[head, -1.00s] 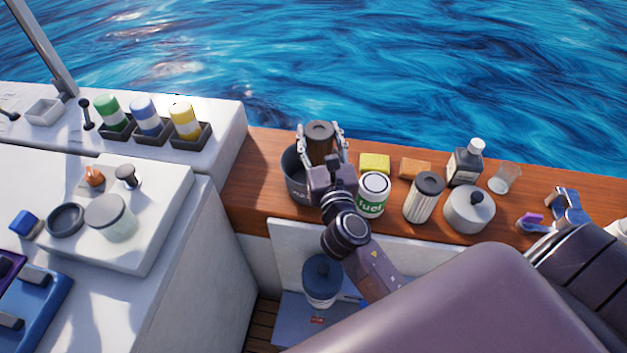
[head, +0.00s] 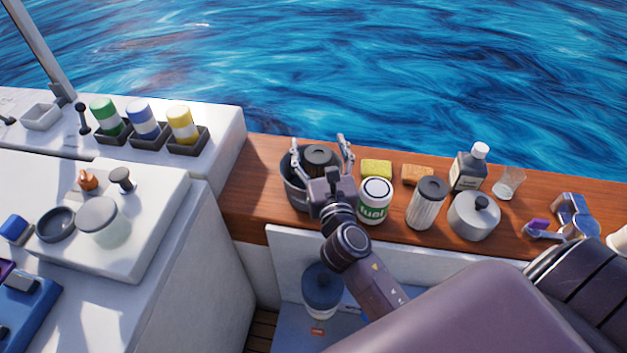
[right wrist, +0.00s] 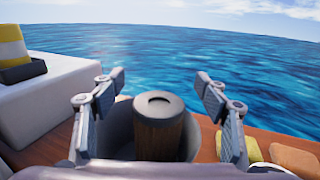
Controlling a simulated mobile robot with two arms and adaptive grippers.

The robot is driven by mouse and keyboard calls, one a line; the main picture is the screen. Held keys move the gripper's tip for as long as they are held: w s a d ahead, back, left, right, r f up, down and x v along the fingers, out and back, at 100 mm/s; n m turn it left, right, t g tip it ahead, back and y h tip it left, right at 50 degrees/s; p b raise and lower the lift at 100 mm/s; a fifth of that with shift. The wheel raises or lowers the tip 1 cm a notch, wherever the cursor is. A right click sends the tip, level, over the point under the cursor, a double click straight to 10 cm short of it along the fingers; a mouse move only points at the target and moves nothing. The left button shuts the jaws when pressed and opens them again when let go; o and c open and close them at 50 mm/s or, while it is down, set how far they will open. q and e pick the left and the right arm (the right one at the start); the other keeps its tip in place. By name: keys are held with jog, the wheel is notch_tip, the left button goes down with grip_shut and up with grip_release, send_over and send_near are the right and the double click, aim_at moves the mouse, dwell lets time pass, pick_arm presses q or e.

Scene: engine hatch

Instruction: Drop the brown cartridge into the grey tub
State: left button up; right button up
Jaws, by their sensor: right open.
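The brown cartridge (head: 318,154) has a dark round top. It is upright inside the grey tub (head: 296,190), its upper part showing above the rim; its lower end is hidden. My right gripper (head: 322,146) is open, with its fingers apart on either side of the cartridge. In the right wrist view the cartridge (right wrist: 158,132) stands between the spread fingers with gaps on both sides, and the tub's rim (right wrist: 191,135) shows behind. I cannot tell whether the cartridge rests on the tub's floor. My left gripper is not in view.
A ribbed filter (head: 427,205), a lidded pot (head: 474,217) and a bottle (head: 468,168) stand farther right. The wooden ledge (head: 245,190) left of the tub is clear.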

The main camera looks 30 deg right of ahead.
jog(key=shift+s, duration=0.1)
jog(key=v, duration=1.2)
